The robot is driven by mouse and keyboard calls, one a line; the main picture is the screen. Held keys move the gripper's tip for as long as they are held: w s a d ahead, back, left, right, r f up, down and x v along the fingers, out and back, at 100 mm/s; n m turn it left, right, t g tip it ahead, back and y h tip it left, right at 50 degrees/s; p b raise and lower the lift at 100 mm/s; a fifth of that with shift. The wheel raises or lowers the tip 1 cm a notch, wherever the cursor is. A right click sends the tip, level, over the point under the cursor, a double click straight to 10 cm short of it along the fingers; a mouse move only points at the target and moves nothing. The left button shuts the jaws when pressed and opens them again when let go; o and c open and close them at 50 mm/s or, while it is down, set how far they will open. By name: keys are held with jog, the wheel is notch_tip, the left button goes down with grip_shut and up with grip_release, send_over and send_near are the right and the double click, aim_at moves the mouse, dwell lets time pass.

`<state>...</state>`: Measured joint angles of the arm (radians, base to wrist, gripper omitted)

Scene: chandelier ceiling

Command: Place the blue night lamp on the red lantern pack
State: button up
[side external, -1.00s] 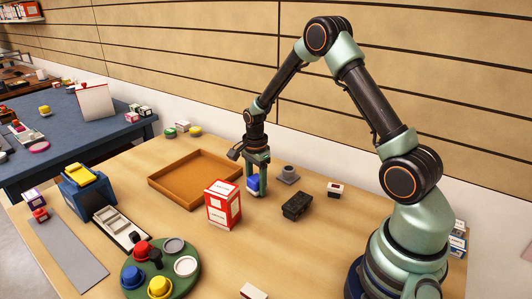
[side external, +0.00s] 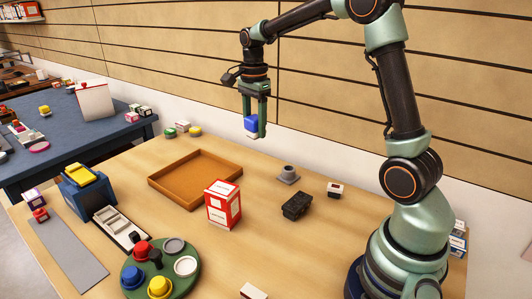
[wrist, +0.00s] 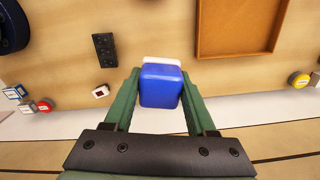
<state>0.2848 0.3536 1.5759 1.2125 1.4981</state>
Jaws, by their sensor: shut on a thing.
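The blue night lamp (side external: 251,124) has a blue body and a pale base. It is between the two green fingers of my gripper (side external: 255,130), held well above the table. In the wrist view the lamp (wrist: 160,86) sits between the fingertips of my gripper (wrist: 158,92), its white part at the far side. The red lantern pack (side external: 223,204), a red and white box, stands upright on the table, below the raised gripper and nearer the camera. I cannot make out the pack in the wrist view.
An orange-brown tray (side external: 178,199) lies left of the pack. A black block (side external: 297,205) and a grey piece on a square base (side external: 288,175) are to its right. A green round board (side external: 132,252) with coloured lamps is in front. A blue box (side external: 88,190) stands left.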

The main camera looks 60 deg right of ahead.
notch_tip(320, 180, up, 11)
jog(key=n, duration=0.2)
send_over(222, 188)
notch_tip(222, 188, down, 19)
jog(key=shift+f, duration=0.1)
jog(key=o, duration=1.4)
jog(key=shift+f, duration=0.1)
jog(key=shift+c, duration=0.2)
